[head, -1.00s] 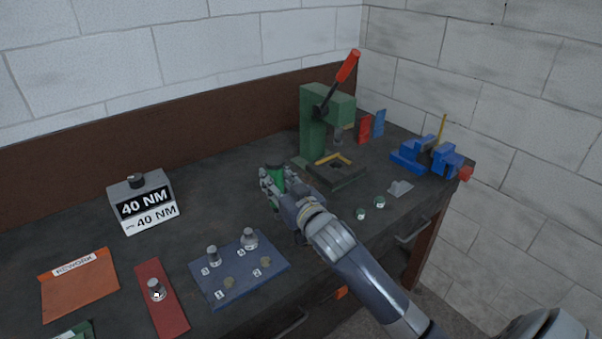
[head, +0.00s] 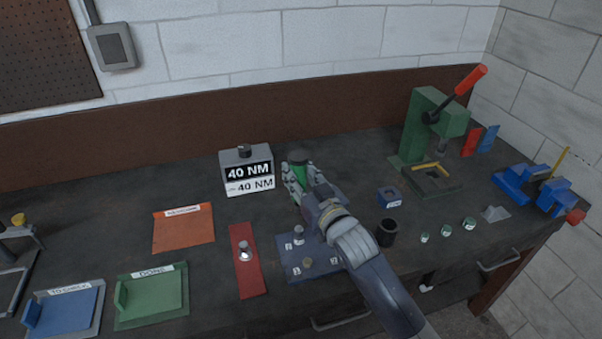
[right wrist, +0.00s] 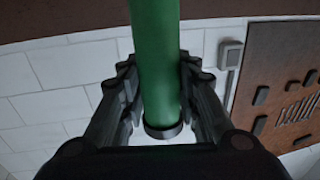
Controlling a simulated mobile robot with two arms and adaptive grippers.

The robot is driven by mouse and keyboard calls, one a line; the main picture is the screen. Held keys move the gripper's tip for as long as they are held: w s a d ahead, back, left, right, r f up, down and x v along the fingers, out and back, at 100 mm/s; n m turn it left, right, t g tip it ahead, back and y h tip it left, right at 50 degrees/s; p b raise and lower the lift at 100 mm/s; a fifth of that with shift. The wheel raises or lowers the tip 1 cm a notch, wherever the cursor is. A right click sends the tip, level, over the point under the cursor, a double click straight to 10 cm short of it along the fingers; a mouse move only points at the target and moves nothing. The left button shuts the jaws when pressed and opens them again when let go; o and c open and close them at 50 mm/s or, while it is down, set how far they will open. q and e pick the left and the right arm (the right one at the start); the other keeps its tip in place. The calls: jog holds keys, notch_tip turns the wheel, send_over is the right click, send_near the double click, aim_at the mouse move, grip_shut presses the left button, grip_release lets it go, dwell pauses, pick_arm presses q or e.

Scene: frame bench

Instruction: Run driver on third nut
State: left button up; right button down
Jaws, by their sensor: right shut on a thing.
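My right gripper (head: 300,182) is shut on the green driver (head: 299,160) and holds it upright above the bench, beyond the blue numbered plate (head: 290,274). In the right wrist view the green driver (right wrist: 158,60) stands between both fingers, with a dark collar at its lower end. On the plate, a raised metal nut (head: 298,236) and a low brownish round piece (head: 307,263) show. My right gripper and arm hide part of the plate, so I cannot tell which nut is third. My left gripper is not in view.
A 40 NM box (head: 246,170) stands just left of the gripper. A red strip (head: 246,278) holds a metal piece (head: 245,252). Orange (head: 183,235), green (head: 150,305) and blue (head: 62,312) trays lie left. A green press (head: 425,125), black cup (head: 387,233) and blue vise (head: 525,185) stand right.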

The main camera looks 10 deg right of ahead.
jog(key=shift+r, duration=0.2)
notch_tip(320, 180, down, 2)
jog(key=shift+f+b, duration=0.15)
jog(key=shift+b, duration=0.45)
jog(key=shift+f+b, duration=1.35)
jog(key=shift+f, duration=0.85)
jog(key=shift+s+f, duration=0.15)
jog(key=shift+f, duration=0.4)
